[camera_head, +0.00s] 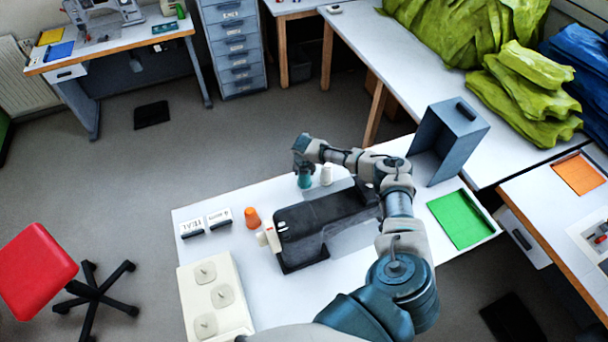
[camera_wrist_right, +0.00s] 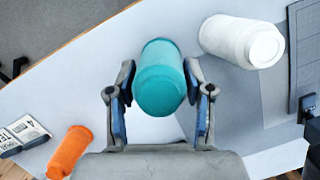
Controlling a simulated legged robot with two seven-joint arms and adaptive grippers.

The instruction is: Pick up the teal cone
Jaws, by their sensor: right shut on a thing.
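The teal cone (camera_head: 304,181) is at the back edge of the white table, beneath my right gripper (camera_head: 303,166). In the right wrist view the teal cone (camera_wrist_right: 160,75) sits between the two fingers of my right gripper (camera_wrist_right: 159,90), which is shut on it. I cannot tell whether its base touches the table. A white cone (camera_head: 326,175) stands just to its right, apart from the fingers; it also shows in the wrist view (camera_wrist_right: 243,42). My left gripper is not in view.
An orange cone (camera_head: 252,218) stands near two label cards (camera_head: 218,218). A cream peg tray (camera_head: 240,305) is at the front left. A dark sewing machine (camera_head: 310,218) lies under my forearm. A grey-blue box (camera_head: 462,145) and green mat (camera_head: 460,218) are to the right.

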